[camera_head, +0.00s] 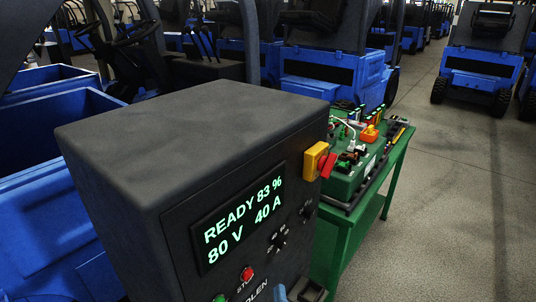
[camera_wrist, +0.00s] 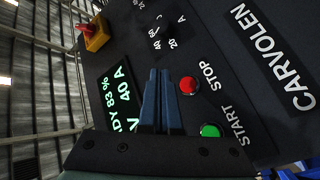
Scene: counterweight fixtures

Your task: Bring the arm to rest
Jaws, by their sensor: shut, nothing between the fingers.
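My gripper (camera_wrist: 158,72) is shut and empty in the wrist view, its two blue-grey fingers side by side. It is in front of the face of a dark charger cabinet (camera_head: 190,125), with the fingertips between the lit display and the red STOP button (camera_wrist: 189,85). I cannot tell how far the tips are from the panel. The green START button (camera_wrist: 209,131) lies beside the fingers. In the head view the display (camera_head: 240,225) reads READY 83 %, 80 V, 40 A. A blue-grey bit at the bottom edge there may be my gripper.
A red emergency knob on a yellow block (camera_head: 316,162) sticks out at the cabinet's corner. A green cart (camera_head: 345,225) with tools and an orange item (camera_head: 370,133) stands close on the right. Blue forklifts (camera_head: 330,75) fill the back. Floor (camera_head: 450,210) is free at right.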

